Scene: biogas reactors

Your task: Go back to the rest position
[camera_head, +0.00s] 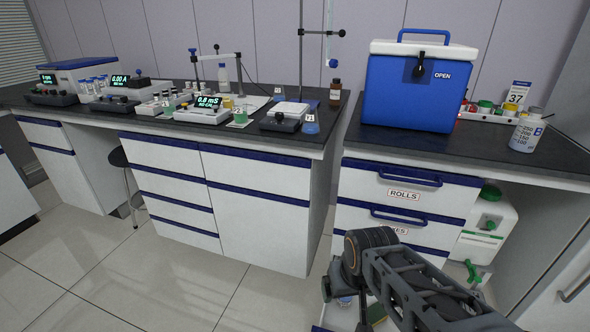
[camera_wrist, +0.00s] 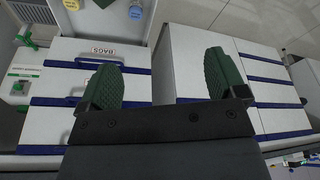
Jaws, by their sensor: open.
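My gripper (camera_wrist: 160,80) is open, with its two green ridged finger pads wide apart and nothing between them. In the wrist view it points down along the fronts of the white drawer cabinets. In the head view my dark grey arm comes in from the bottom right and hangs low before the right-hand cabinet (camera_head: 400,222); it largely hides the gripper there.
An open bottom drawer (camera_wrist: 117,19) holds items with yellow and blue tops. A blue cool box (camera_head: 408,92) and a white bottle (camera_head: 527,132) stand on the right counter. The left bench (camera_head: 100,118) carries instruments. A stool (camera_head: 122,160) stands beneath it. Floor (camera_head: 130,275) is clear at left.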

